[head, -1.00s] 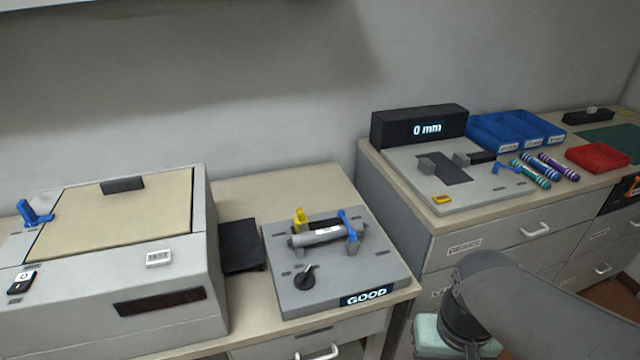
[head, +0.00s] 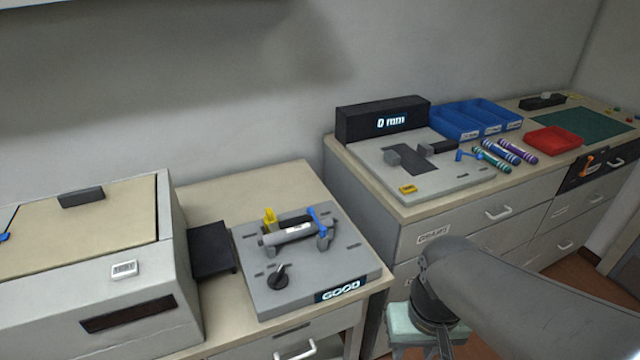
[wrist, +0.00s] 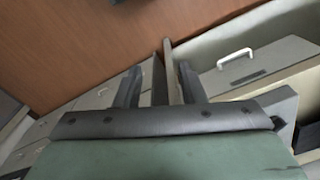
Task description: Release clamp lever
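A grey test fixture (head: 355,262) with a lit "GOOD" sign sits on the middle cabinet. A grey cylinder (head: 286,234) lies across it, with a blue lever (head: 319,221) upright at its right end. A yellow part (head: 269,217) stands behind the cylinder's left end, and a black knob (head: 279,278) is at the front left. Another blue lever (head: 468,155) is on the measuring plate to the right. My gripper shows in the wrist view (wrist: 160,82), its two dark fingers apart with nothing held. It is low, right of the fixture and away from it.
A display reading "0 mm" (head: 383,121) stands behind the measuring plate (head: 424,178). Blue bins (head: 477,119), a red tray (head: 553,141) and several striped cartridges (head: 502,153) are to its right. A boxy machine (head: 130,309) stands left. Cabinet drawers are near my gripper.

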